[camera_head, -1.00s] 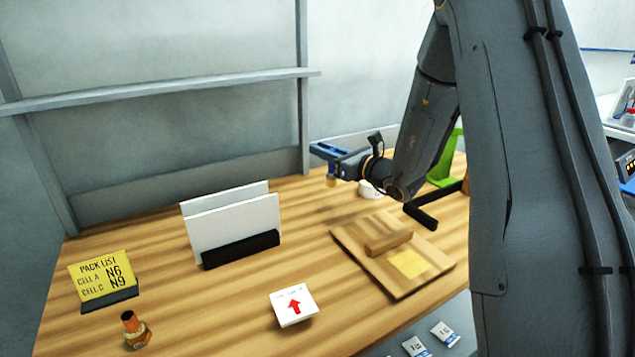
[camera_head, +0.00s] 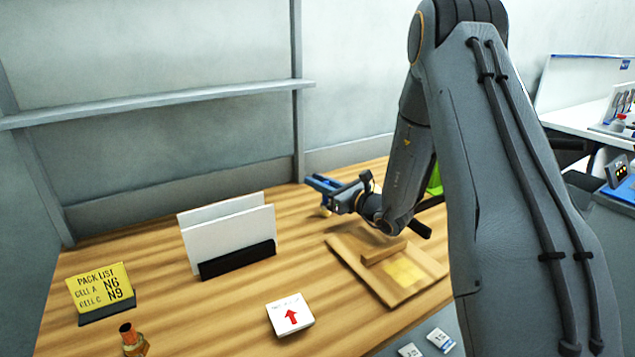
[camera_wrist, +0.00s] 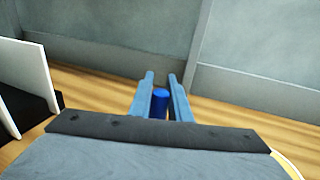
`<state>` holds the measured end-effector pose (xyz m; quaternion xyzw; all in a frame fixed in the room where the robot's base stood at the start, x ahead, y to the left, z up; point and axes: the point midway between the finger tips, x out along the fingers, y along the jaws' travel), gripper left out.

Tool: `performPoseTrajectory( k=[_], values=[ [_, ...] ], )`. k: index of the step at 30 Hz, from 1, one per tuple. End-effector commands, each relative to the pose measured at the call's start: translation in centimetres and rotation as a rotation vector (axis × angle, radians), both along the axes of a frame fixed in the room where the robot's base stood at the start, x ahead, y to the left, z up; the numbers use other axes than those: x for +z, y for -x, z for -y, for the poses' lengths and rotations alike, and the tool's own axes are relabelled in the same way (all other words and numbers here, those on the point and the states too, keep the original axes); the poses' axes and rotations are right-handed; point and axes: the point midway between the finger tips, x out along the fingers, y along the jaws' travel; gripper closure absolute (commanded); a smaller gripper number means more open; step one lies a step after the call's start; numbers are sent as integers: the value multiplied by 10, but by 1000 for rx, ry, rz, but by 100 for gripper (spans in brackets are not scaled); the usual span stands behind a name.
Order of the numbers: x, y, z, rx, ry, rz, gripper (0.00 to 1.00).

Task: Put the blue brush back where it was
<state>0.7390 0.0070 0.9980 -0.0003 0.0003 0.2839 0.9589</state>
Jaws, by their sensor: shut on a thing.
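My gripper (camera_head: 320,183) is over the back part of the wooden table, right of the white panels. It is shut on the blue brush (camera_wrist: 160,103), whose blue round end shows between the two fingers (camera_wrist: 160,85) in the wrist view. In the head view a small tan part of the brush (camera_head: 325,211) hangs below the fingers, close to the table top. I cannot tell whether it touches the table. The brush looks roughly upright.
White panels stand in a black holder (camera_head: 238,259) to the left. A wooden board with a block (camera_head: 385,250) lies in front of my gripper. My arm partly hides a green object (camera_head: 434,180).

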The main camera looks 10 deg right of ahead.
Motion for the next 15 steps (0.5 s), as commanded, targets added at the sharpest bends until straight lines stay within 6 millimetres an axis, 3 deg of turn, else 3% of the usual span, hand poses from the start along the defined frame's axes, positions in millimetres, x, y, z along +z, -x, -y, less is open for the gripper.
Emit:
performPoseTrajectory(
  k=[2, 3, 6, 15],
  values=[
    [-3, 0, 0, 0, 0, 0, 100],
    [-3, 0, 0, 0, 0, 0, 78],
    [-2, 0, 0, 0, 0, 0, 64],
    [-1, 0, 0, 0, 0, 0, 64]
  ],
)
